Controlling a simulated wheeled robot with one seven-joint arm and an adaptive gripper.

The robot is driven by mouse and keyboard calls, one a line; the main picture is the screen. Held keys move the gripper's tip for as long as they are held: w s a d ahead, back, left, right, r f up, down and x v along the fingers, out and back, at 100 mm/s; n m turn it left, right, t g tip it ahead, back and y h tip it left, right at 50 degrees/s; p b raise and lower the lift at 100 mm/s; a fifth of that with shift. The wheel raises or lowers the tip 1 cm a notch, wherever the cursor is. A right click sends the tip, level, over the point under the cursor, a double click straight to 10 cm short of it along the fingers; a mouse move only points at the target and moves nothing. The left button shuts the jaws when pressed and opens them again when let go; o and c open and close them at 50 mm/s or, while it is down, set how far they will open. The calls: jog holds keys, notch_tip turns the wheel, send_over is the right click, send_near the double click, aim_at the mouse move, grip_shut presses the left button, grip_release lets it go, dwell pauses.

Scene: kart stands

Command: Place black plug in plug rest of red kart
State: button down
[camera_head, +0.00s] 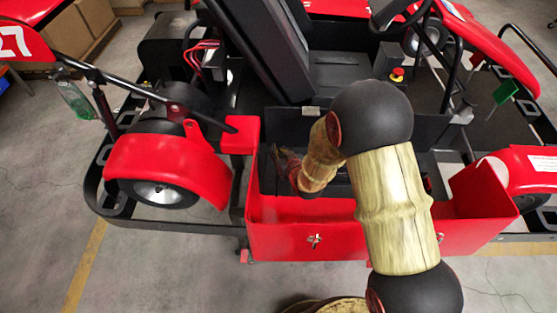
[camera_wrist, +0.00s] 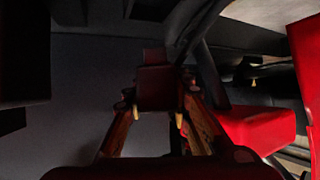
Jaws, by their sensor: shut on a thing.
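The red kart (camera_head: 165,165) stands in front of me, with an open red side box (camera_head: 275,240) along its near side. My arm reaches over this box, and my gripper (camera_head: 282,160) is low inside it, beside the black seat. In the wrist view my gripper (camera_wrist: 158,116) is shut on a dark block, which I take to be the black plug (camera_wrist: 158,90). The block points away from the wrist towards a dark grey surface. The head view does not show the plug clearly. I cannot make out the plug rest in either view.
The black seat (camera_head: 265,50) rises behind my gripper. A red block-shaped part (camera_head: 241,135) stands at the box's left corner and a rear wheel (camera_head: 160,192) further left. A red emergency button (camera_head: 397,74) sits right of the seat. Grey floor (camera_head: 180,270) is clear in front.

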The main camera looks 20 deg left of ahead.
jog(key=shift+f, duration=2.2)
jog(key=shift+f+b, duration=0.3)
jog(key=shift+b, duration=0.35)
jog(key=shift+f, duration=0.25)
jog(key=c, duration=1.5)
grip_release()
jog(key=shift+r, duration=0.1)
jog(key=shift+c, duration=0.2)
